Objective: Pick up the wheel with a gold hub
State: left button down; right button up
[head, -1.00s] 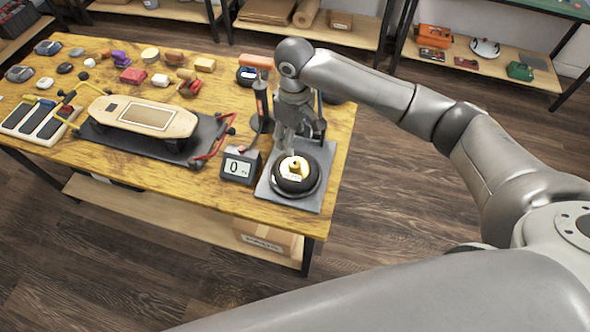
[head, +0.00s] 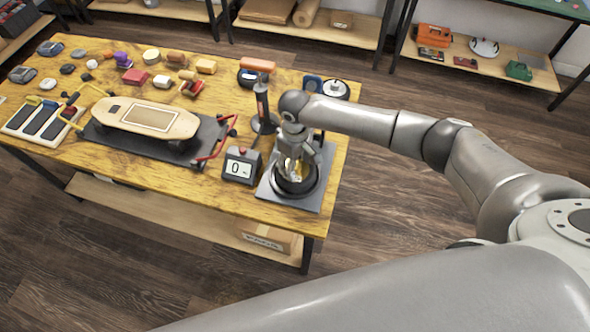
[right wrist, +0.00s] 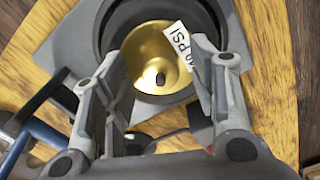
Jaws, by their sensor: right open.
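The wheel with a gold hub (head: 293,188) is a black tyre lying flat in a round holder on a grey plate (head: 318,188) at the table's right end. My right gripper (head: 292,172) is just above it and hides part of the hub. In the right wrist view the gold hub (right wrist: 150,52) shows between the open fingers of the right gripper (right wrist: 160,75), with a white label reading "PSI" (right wrist: 180,48). The fingers look to be over or beside the hub; I cannot tell whether they touch it. My left gripper is not in view.
A display box reading 0 (head: 240,166) stands just left of the plate. A pump-like upright tool (head: 263,112) stands behind it. A skateboard deck (head: 145,118) lies on a dark stand further left. Several small parts lie along the back of the table.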

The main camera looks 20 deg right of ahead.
jog(key=shift+c, duration=0.3)
grip_shut()
jog(key=shift+w+r, duration=0.1)
